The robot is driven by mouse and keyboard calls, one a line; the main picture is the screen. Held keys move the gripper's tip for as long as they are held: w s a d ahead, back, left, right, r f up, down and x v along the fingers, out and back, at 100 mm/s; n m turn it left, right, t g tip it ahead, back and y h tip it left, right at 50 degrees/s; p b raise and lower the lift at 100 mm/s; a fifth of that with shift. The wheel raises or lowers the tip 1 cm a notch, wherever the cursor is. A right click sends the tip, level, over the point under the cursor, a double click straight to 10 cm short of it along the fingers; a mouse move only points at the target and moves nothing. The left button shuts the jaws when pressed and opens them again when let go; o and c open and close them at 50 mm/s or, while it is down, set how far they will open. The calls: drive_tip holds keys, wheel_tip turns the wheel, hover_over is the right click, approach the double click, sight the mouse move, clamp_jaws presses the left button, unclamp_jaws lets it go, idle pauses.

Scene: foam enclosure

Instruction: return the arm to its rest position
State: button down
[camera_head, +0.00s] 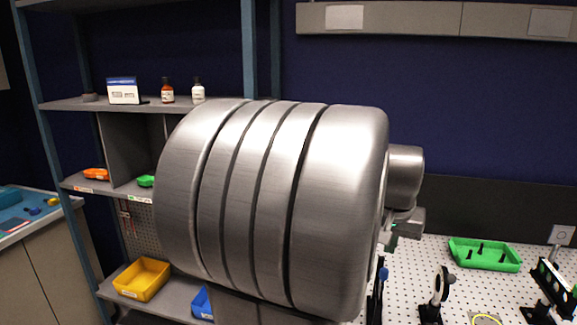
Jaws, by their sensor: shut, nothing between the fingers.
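A large brushed-metal link of my arm (275,200) fills the middle of the view. A smaller metal part of my arm (405,175) sticks out behind it on the right, above the perforated bench. The fingers of my gripper cannot be made out, and the big link hides much of what lies behind it.
A shelf unit (75,104) on the left holds two bottles, a small box and bins, including a yellow bin (142,279). The perforated bench (420,262) on the right carries a green tray (485,254) and a black optical mount (438,290).

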sight(386, 268)
drive_tip(key=shift+x, duration=2.7)
drive_tip(key=shift+s+f, duration=0.1)
